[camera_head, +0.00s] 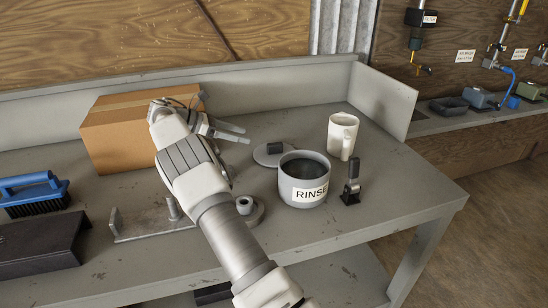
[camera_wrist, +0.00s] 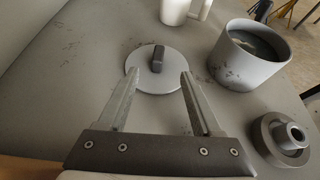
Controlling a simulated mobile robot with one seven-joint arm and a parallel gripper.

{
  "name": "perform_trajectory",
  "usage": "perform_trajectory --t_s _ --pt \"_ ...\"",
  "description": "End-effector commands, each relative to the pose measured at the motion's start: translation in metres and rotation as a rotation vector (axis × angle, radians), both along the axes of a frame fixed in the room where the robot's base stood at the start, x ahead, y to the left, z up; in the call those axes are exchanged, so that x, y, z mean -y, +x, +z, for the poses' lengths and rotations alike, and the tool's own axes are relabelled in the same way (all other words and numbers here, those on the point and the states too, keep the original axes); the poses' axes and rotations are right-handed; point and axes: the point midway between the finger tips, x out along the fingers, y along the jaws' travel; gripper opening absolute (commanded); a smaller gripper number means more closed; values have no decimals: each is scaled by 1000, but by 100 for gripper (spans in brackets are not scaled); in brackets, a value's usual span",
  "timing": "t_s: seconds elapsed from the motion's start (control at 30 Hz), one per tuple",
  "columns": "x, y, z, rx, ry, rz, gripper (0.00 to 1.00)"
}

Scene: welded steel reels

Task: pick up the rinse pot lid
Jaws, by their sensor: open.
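The rinse pot lid (camera_head: 272,154) is a flat grey disc with a dark block-shaped knob. It lies on the grey bench, left of and behind the pot labelled RINSE (camera_head: 303,183), and apart from it. In the wrist view the lid (camera_wrist: 172,77) is just beyond my fingertips, with its knob (camera_wrist: 158,58) standing up past the gap between them. My gripper (camera_head: 246,135) is open and empty, to the left of the lid in the head view. In the wrist view my gripper (camera_wrist: 160,75) has both fingers spread apart. The open pot (camera_wrist: 248,55) holds something dark.
A white mug (camera_head: 342,135) stands behind the pot, and a black upright clamp-like item (camera_head: 351,182) stands right of it. A round flanged part (camera_head: 246,208) sits in front of the lid. A cardboard box (camera_head: 115,131) is at left. Bare bench lies around the lid.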

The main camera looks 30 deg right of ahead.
Motion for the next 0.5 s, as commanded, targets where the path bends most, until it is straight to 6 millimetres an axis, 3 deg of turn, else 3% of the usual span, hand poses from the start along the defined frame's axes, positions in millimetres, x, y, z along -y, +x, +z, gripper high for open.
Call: perform_trajectory --t_s 0.23,0.5 --pt "47 -13 -26 0 1 -3 66" --pt "70 -18 -36 1 1 0 66"
